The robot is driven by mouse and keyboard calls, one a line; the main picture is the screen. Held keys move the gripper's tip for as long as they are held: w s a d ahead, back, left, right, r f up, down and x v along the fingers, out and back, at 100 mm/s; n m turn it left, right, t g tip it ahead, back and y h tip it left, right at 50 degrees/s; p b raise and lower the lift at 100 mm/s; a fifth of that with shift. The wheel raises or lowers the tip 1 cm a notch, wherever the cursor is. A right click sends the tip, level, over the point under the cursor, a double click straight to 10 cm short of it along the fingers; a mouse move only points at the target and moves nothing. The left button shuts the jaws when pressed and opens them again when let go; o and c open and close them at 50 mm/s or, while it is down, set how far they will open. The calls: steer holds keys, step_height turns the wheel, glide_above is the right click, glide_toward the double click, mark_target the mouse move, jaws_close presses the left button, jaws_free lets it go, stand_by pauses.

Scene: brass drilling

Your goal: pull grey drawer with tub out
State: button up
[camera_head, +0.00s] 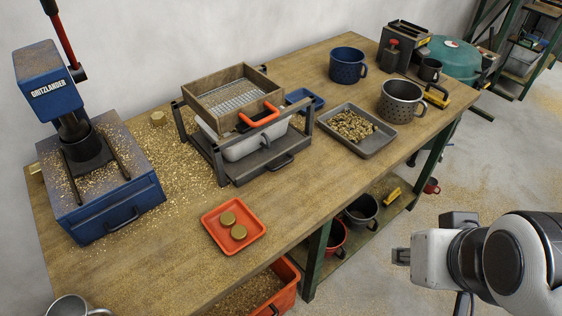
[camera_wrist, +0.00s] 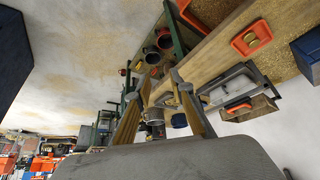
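The grey drawer (camera_head: 262,166) is the low tray of the sieve stand on the bench, with a dark handle (camera_head: 280,161) on its front. The pale grey tub (camera_head: 242,147) sits on it, beneath a wooden sieve (camera_head: 228,97) with an orange handle. The drawer appears pushed in under the stand. The tub also shows in the wrist view (camera_wrist: 229,87). My gripper (camera_head: 401,256) is off the bench's front edge at the lower right, well away from the drawer. In the wrist view its two fingers (camera_wrist: 160,80) are spread with nothing held between them.
An orange-red tray (camera_head: 233,227) with two brass discs lies in front of the stand. A grey tray of brass bits (camera_head: 358,132) and a dotted pot (camera_head: 401,101) stand right. A blue press (camera_head: 99,196) stands left. Bare bench lies right of the red tray.

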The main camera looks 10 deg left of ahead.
steer(key=w+f+n+t, duration=0.25)
steer(key=w+n, duration=0.35)
steer(key=w, duration=0.8)
steer(key=w+f+n+t, duration=0.25)
steer(key=w+n, duration=0.45)
steer(key=w, duration=0.6)
steer(key=n+y, duration=0.7)
steer(key=n, duration=0.3)
glide_toward(284, 177)
steer(key=shift+t, duration=0.3)
steer(key=w+d+r, duration=0.2)
steer(key=d, duration=0.1)
steer(key=w+d+r, duration=0.2)
steer(key=r, duration=0.1)
steer(key=shift+w+d+r, duration=0.1)
steer(key=shift+w+d, duration=0.25)
steer(key=shift+d, duration=0.05)
steer(key=a+f+n+y, duration=0.1)
steer(key=s+a+f+n+y, duration=0.1)
steer(key=a+f+n+y, duration=0.1)
steer(key=a, duration=0.1)
steer(key=shift+s+a+f, duration=0.1)
steer(key=shift+s+f, duration=0.25)
steer(key=shift+s+a+f+n+y, duration=0.3)
steer(key=shift+s+a+n+y, duration=0.1)
steer(key=shift+a+n+y, duration=0.15)
steer(key=shift+w+a, duration=0.1)
steer(key=shift+x, duration=3.75)
